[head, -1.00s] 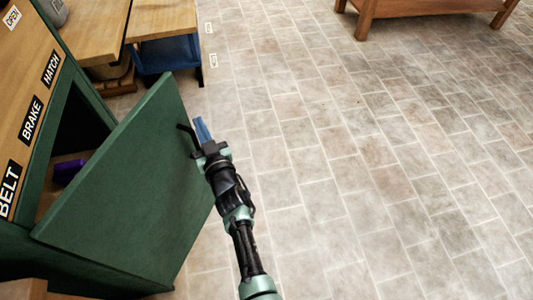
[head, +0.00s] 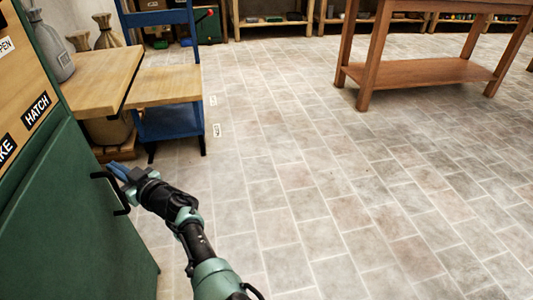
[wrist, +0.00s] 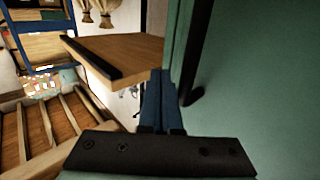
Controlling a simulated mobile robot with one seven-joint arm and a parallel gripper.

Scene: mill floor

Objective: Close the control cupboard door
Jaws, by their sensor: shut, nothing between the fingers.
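The green control cupboard door (head: 75,230) is at the left of the head view. It lies about in line with the cupboard front, under the HATCH label (head: 36,110). No opening shows along its visible top edge, but I cannot tell if it is fully flush. Its black handle (head: 112,192) stands out near the far edge. My gripper (head: 119,171) is shut and empty, its blue fingers close to the handle. In the wrist view the fingers (wrist: 162,100) are beside the green door (wrist: 255,80) and the dark handle (wrist: 197,55); contact is unclear.
A wooden-topped bench (head: 165,86) with a blue frame stands just beyond the cupboard. A wooden table (head: 420,73) is at the back right. Shelves (head: 270,28) line the far wall. The tiled floor (head: 330,200) to the right is clear.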

